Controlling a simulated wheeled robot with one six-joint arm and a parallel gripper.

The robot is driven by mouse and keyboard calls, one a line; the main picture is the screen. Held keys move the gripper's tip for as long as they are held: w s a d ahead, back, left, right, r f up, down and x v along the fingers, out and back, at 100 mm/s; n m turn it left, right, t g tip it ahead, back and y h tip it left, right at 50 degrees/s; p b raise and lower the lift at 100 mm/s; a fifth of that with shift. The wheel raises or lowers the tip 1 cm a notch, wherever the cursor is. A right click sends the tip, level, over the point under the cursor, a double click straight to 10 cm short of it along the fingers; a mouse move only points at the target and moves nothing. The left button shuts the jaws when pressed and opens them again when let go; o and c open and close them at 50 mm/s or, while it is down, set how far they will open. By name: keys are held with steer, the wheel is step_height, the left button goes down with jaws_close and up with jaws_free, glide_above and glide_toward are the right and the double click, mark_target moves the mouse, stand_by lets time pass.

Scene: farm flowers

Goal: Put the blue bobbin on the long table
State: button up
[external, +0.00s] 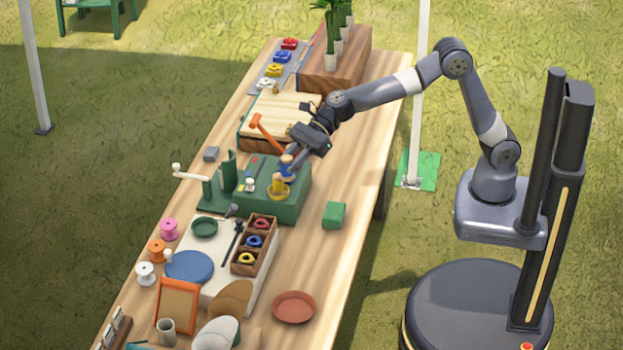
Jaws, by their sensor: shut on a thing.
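My gripper (291,154) is over the green machine and shut on a small blue bobbin (286,163) with a pale part. The bobbin is just above a yellow piece (280,186) on the machine's right end; I cannot tell whether the two touch. The fingers partly hide the bobbin. The long table (347,172) is a pale wooden top running from the bottom left to the upper right.
The green machine (297,205) has a white crank on its left. A wooden sorter (265,262) holds coloured rings. Pink, orange and white spools stand at left. Bare wood shows along the right edge.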

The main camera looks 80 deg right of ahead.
steer(key=s+a+n+g+y+b, duration=0.1)
steer(key=s+a+n+b, duration=0.1)
steer(key=s+a+b, duration=0.55)
steer(key=shift+m+g, duration=0.3)
steer(key=f, duration=0.6)
steer(key=w+a+f+p, duration=0.1)
steer(key=f, duration=0.5)
steer(key=f+p, duration=0.1)
steer(key=f, duration=0.5)
steer(key=shift+w+a+f, duration=0.3)
steer(key=shift+w+a, duration=0.05)
steer(key=shift+f+b, duration=0.45)
steer(key=shift+f, duration=1.9)
steer(key=shift+f+b, duration=0.2)
steer(key=shift+b, duration=0.1)
steer(key=o, duration=0.9)
steer(key=shift+o, duration=0.2)
steer(key=shift+r, duration=0.2)
steer(key=v, duration=1.2)
